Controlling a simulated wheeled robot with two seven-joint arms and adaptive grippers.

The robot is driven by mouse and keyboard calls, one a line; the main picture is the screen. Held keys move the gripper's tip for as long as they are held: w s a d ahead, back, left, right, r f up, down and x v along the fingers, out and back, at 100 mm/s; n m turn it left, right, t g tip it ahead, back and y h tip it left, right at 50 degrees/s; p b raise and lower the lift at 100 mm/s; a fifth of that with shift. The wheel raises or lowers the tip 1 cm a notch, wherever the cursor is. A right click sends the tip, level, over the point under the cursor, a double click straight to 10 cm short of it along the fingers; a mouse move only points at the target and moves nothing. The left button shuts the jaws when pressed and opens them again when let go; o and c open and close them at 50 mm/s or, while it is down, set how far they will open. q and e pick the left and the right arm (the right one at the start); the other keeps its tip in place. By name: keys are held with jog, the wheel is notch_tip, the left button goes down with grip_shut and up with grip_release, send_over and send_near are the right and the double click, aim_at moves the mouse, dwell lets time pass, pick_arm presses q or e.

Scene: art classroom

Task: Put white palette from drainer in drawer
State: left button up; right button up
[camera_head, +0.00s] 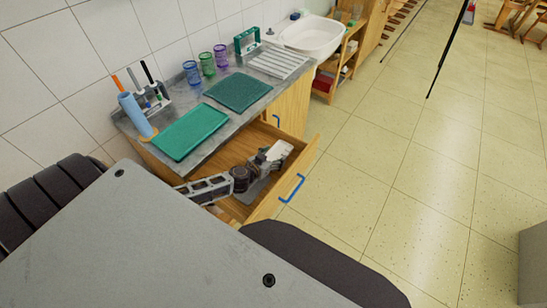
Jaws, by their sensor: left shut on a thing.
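The wooden drawer (296,166) below the counter is pulled open, with a blue handle (292,188) on its front. My left gripper (260,168) reaches into the drawer from the left and is shut on a small white piece, which looks like the white palette (278,150). The palette is partly hidden by the gripper, and I cannot tell whether it touches the drawer floor. The white slatted drainer (279,61) at the far end of the counter, beside the sink, shows no palette on it. My right gripper is out of view.
The grey counter (213,163) holds a teal tray (190,132), a dark green mat (238,91), several coloured cups (207,64), a blue bottle (134,114) and a tool holder. A white sink (311,36) stands beyond. The tiled floor (400,190) at right is clear.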

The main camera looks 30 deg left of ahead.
pick_arm(q)
jog(key=shift+f, duration=0.2)
jog(key=shift+f, duration=0.4)
jog(key=o, duration=1)
jog(key=shift+r, duration=0.25)
